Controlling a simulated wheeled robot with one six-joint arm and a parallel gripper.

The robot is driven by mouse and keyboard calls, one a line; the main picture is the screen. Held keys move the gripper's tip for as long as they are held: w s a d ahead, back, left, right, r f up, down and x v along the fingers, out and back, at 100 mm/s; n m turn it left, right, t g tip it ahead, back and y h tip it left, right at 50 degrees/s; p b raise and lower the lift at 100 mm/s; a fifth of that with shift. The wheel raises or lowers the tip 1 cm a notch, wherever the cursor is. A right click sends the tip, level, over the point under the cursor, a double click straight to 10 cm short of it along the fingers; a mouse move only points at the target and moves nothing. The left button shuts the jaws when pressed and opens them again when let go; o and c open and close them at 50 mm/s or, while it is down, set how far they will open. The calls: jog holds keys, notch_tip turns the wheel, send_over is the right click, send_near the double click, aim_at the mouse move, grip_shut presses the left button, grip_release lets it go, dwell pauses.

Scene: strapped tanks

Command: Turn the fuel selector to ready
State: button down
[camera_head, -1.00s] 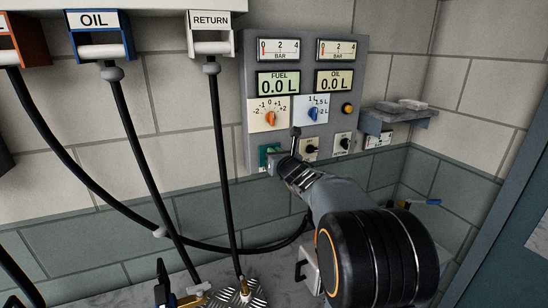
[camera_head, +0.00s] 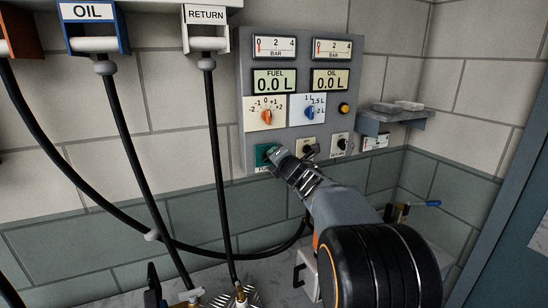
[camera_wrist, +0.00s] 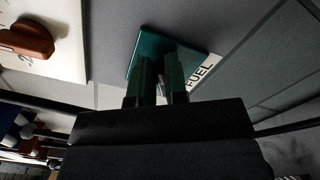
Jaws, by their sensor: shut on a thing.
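The fuel selector's green plate (camera_head: 262,155) is at the lower left of the grey wall panel. In the wrist view the same green plate (camera_wrist: 150,42) carries a white strip reading FUEL. My gripper (camera_head: 274,153) is at this plate, reaching in from the lower right. In the wrist view its two fingers (camera_wrist: 160,75) are close together against the plate, shut on the selector's knob. The knob is hidden between the fingers, so its pointing direction and most position marks cannot be read.
Right of my gripper are a partly covered dark knob (camera_head: 306,146) and another dark knob (camera_head: 341,144). Above are an orange dial (camera_head: 266,116), a blue dial (camera_head: 308,113) and displays reading 0.0 L. Black hoses (camera_head: 218,150) hang at left. A small shelf (camera_head: 392,115) is at right.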

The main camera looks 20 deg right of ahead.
jog(key=m, duration=0.3)
jog(key=f+m, duration=0.1)
jog(key=m, duration=0.2)
jog(key=shift+d, duration=0.15)
jog(key=shift+m, duration=0.3)
dwell(0.4)
jog(key=c, duration=1.1)
grip_release()
jog(key=shift+c, duration=0.2)
jog(key=shift+s, duration=0.1)
jog(key=s+b, duration=0.1)
jog(key=s, duration=1.2)
jog(key=shift+s, duration=0.35)
